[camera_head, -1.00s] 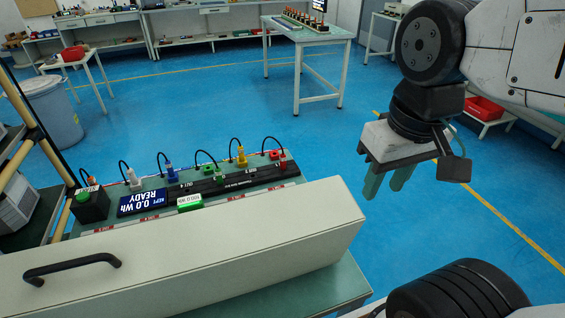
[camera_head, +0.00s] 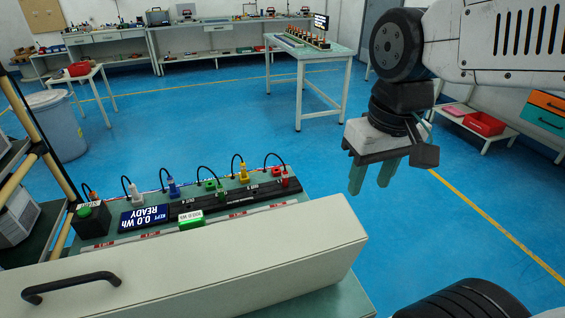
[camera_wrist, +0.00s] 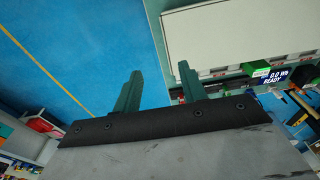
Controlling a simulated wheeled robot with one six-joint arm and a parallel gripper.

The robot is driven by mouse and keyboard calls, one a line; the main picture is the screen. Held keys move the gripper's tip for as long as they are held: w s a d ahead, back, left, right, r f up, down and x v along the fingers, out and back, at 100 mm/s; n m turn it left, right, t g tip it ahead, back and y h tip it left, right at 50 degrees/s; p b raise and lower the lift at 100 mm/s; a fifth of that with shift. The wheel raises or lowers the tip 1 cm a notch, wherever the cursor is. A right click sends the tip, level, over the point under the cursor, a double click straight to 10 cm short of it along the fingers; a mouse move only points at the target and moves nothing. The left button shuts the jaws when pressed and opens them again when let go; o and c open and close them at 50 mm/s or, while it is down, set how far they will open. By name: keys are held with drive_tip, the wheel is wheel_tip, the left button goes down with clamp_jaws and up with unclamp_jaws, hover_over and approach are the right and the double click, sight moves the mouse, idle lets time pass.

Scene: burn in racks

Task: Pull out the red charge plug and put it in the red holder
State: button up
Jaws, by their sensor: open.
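The red charge plug (camera_head: 285,181) stands at the right end of the black socket strip (camera_head: 252,196) on the near bench, with a black cable arching from it. A red block (camera_head: 276,171), apparently the red holder, sits just behind it; they partly overlap, so its inside is hidden. My gripper (camera_head: 371,180) is open and empty, fingers pointing down, in the air to the right of the bench and apart from the plug. In the wrist view my gripper (camera_wrist: 158,85) shows two green fingers spread apart with nothing between them.
Yellow (camera_head: 243,173), green (camera_head: 210,184), blue (camera_head: 173,189) and white (camera_head: 135,192) plugs with cables stand left of the red one. A display (camera_head: 145,217) reads 0.0 Wh READY. A long pale cover with a black handle (camera_head: 70,285) lies in front.

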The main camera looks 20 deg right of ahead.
drive_tip(key=w+f, duration=0.2)
drive_tip(key=w, duration=1)
drive_tip(key=g, duration=0.1)
hover_over(285, 171)
wheel_tip(285, 171, down, 16)
drive_tip(key=shift+r, duration=0.15)
drive_tip(key=shift+f, duration=3.95)
drive_tip(key=shift+c, duration=0.3)
clamp_jaws()
